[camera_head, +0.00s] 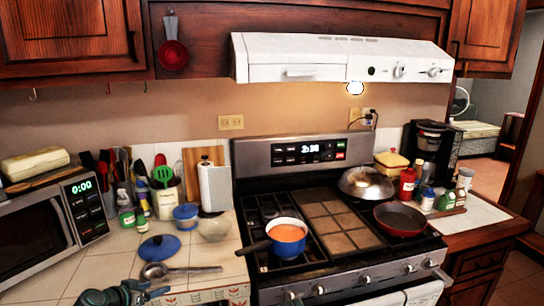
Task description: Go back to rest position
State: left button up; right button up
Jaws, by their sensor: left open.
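My left gripper (152,291) shows at the bottom left, low over the front edge of the tiled counter (108,268). It is open, and I see nothing between its fingers. A metal ladle (180,271) lies on the counter just beyond it, and a blue lid (160,247) lies behind the ladle. A blue pot (272,249) with orange contents stands on the front left of the stove (330,262), its dark handle pointing left. My right gripper is not in view.
A microwave (40,228) stands at the left. Utensils, a paper towel roll (214,186) and bowls line the back of the counter. A red pan (401,219) and a domed metal lid (366,184) sit on the stove's right. Bottles and a coffee maker (432,150) stand farther right.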

pick_arm(q)
jog(key=s+d+f+m+g+h, duration=0.1)
jog(key=s+d+f+g, duration=0.15)
jog(key=d, duration=0.85)
jog(key=s+d+f+g+y+p, duration=0.3)
jog(key=s+d+g+y, duration=0.3)
jog(key=s+d, duration=0.9)
jog(key=d+f+g, duration=0.1)
jog(key=d+g, duration=0.1)
jog(key=shift+s+d+m+g, duration=0.3)
jog(key=shift+s+g, duration=0.05)
jog(key=shift+s, duration=0.05)
